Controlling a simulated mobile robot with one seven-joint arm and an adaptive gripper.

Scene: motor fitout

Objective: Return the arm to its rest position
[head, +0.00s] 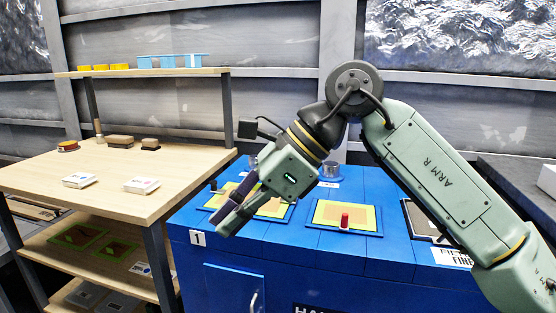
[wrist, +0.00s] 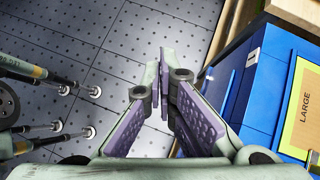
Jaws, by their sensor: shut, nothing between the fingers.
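My green arm reaches in from the right in the head view and bends down at the elbow. My gripper (head: 232,208) hangs at the front left edge of the blue cabinet (head: 290,245), above the label 1. In the wrist view my gripper (wrist: 164,60) has its purple-padded fingers meeting at the tips. It is shut with nothing held. Below it I see dark perforated floor (wrist: 140,30), with the blue cabinet (wrist: 262,85) to the right.
A wooden workbench (head: 110,185) with a raised shelf stands close to the left of my gripper. Yellow mats (head: 325,214) lie on the cabinet top, one bearing a red part (head: 344,220). A metal cup (head: 330,169) stands behind. Floor is open in front of the cabinet.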

